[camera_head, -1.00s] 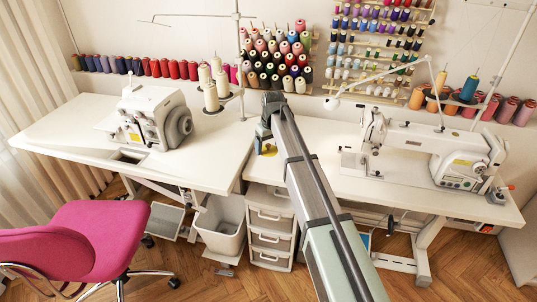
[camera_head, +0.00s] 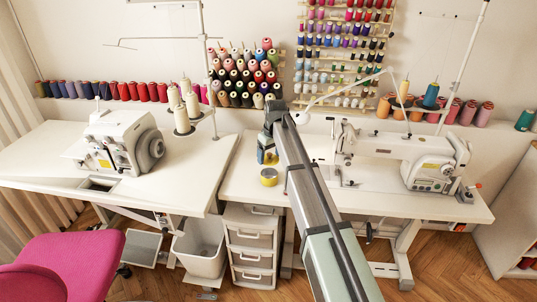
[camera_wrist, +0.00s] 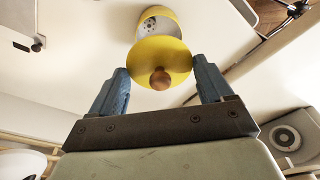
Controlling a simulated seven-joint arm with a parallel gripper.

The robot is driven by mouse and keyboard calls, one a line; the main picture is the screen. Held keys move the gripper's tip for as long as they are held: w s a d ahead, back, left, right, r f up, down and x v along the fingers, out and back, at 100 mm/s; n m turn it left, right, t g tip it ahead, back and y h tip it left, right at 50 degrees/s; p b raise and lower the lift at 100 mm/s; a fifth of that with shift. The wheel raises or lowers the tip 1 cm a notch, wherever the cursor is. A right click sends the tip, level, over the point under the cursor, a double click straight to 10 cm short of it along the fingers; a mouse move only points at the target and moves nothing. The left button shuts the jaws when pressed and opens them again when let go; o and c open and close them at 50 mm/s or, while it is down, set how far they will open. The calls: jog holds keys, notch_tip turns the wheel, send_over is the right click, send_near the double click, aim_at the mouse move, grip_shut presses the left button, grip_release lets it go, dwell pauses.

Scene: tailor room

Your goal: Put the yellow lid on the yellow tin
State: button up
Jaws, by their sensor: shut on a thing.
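The yellow lid (camera_wrist: 142,60), a round disc with a brown knob, is held by its edges between the two blue fingers of my gripper (camera_wrist: 160,84). The yellow tin (camera_wrist: 151,14) is partly hidden behind the lid in the wrist view; its top is open and something pale and speckled shows inside. In the head view the tin (camera_head: 268,180) stands on the white table (camera_head: 241,181) near its front left part. My gripper (camera_head: 268,157) with the lid is just behind it in the picture. The lid looks apart from the tin; its exact height is unclear.
A white sewing machine (camera_head: 393,147) stands to the right of my arm, and an overlock machine (camera_head: 112,143) on the left table. Bare tabletop surrounds the tin.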

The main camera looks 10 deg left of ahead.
aim_at(270, 161)
jog(key=shift+f, duration=2.75)
jog(key=shift+f, duration=0.6)
jog(key=o, duration=0.7)
jog(key=shift+o, duration=0.2)
jog(key=shift+s+d+r, duration=0.2)
jog(key=shift+r, duration=1.6)
jog(key=shift+s+d+r, duration=0.15)
jog(key=shift+s+r, duration=0.1)
jog(key=shift+r, duration=1.6)
jog(key=shift+s+d+r, duration=0.2)
jog(key=shift+r, duration=1.6)
